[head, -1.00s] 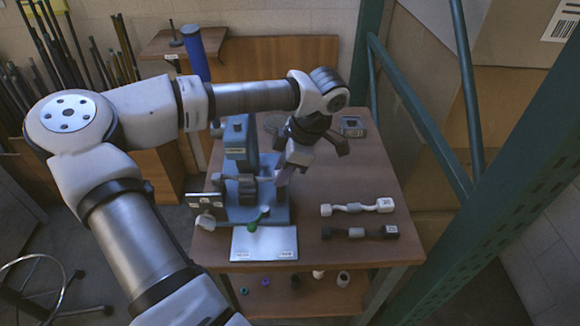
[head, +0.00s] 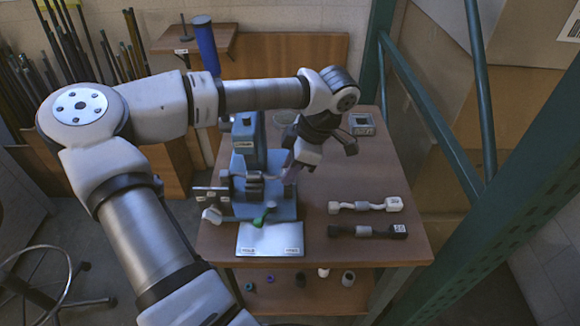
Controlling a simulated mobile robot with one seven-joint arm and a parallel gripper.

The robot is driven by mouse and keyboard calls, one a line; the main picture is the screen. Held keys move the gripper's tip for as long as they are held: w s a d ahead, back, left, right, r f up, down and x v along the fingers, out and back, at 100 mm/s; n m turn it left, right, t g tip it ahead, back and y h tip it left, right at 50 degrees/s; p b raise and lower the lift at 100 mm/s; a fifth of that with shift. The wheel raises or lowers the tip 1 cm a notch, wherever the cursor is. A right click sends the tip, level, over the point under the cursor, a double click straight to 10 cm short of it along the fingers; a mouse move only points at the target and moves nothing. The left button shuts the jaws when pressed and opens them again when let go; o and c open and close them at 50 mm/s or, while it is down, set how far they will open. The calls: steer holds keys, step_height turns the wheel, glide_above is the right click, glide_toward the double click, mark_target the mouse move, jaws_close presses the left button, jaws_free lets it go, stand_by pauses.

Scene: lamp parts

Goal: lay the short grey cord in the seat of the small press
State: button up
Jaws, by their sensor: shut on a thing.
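The small blue press (head: 248,140) stands on the left part of the table, with a grey block, its likely seat (head: 253,188), low at its front. My gripper (head: 288,176) points down at the press's right side, close beside this block. It is shut on a thin grey piece, apparently the short grey cord (head: 270,178), which reaches left toward the block. The piece is small and partly hidden, so I cannot tell whether it touches the seat.
A white cord (head: 362,206) and a dark cord (head: 368,231) with end blocks lie on the table's right. A small device (head: 361,124) sits at the back right. A green rack post stands to the right.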

steer(key=shift+f+b, duration=0.45)
steer(key=shift+b, duration=0.1)
stand_by(0.4)
steer(key=o, duration=1.1)
steer(key=shift+c, duration=0.2)
steer(key=b+v, duration=0.2)
steer(key=v, duration=1.2)
steer(key=shift+s+f, duration=0.1)
steer(key=shift+f, duration=0.05)
